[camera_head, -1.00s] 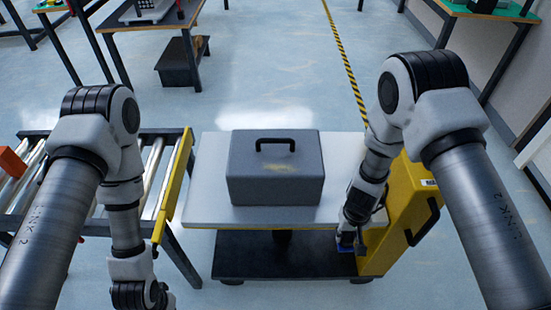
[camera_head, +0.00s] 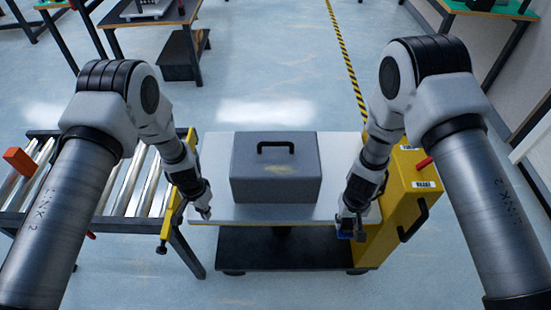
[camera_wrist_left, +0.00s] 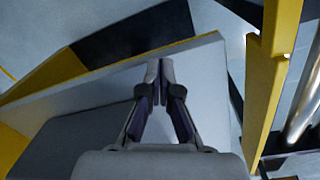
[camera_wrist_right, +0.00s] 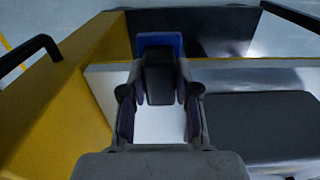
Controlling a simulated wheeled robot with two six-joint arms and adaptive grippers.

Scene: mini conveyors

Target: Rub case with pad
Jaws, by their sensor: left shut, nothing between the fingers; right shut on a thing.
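The grey case (camera_head: 268,190) with a black handle stands closed on the white cart top. A faint yellowish smudge shows on its lid. It also shows dark in the left wrist view (camera_wrist_left: 75,140) and right wrist view (camera_wrist_right: 265,125). My left gripper (camera_head: 205,213) is shut and empty near the case's front left corner; its fingertips meet in the left wrist view (camera_wrist_left: 158,70). My right gripper (camera_head: 350,222) is shut on the pad (camera_head: 345,235), right of the case at the cart's front edge. The pad's blue face and black grip show in the right wrist view (camera_wrist_right: 160,42).
The white cart top (camera_head: 225,140) has narrow free strips around the case. A yellow unit (camera_head: 405,195) with black handles stands close at the right. A roller conveyor (camera_head: 110,190) with a yellow rail is at the left, with an orange block (camera_head: 18,160).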

